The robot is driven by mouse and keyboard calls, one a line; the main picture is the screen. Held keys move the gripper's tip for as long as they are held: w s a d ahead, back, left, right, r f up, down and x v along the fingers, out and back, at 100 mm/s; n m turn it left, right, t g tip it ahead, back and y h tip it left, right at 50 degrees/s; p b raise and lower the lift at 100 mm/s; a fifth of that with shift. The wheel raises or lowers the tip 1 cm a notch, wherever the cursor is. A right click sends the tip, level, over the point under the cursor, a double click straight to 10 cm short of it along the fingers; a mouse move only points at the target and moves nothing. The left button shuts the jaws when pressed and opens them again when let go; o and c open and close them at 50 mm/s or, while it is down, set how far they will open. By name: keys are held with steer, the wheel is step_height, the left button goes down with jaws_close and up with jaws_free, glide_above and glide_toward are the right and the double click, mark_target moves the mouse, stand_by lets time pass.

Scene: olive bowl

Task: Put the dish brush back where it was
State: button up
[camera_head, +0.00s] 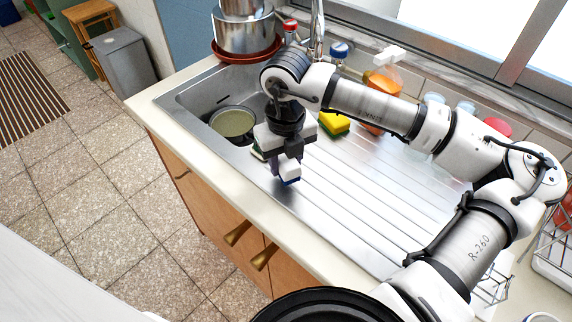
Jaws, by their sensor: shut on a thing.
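My gripper (287,166) points down over the front left of the steel drainboard, just right of the sink basin. It is shut on a small white piece with a blue lower edge, which appears to be the dish brush (290,172). The fingers and wrist hide much of it, so its handle cannot be made out. I cannot tell whether it touches the drainboard.
An olive bowl (234,123) sits in the sink basin (190,97). A yellow-green sponge (334,124) and an orange spray bottle (382,84) are behind my gripper. Steel pots (243,34) stand at the back left. The ribbed drainboard (345,190) is clear to the right.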

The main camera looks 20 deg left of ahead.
steer(key=shift+f, duration=1.4)
steer(key=shift+f, duration=0.15)
steer(key=o, duration=0.9)
steer(key=shift+o, duration=0.2)
step_height(320, 180, up, 12)
steer(key=b, duration=0.3)
steer(key=shift+r, duration=0.2)
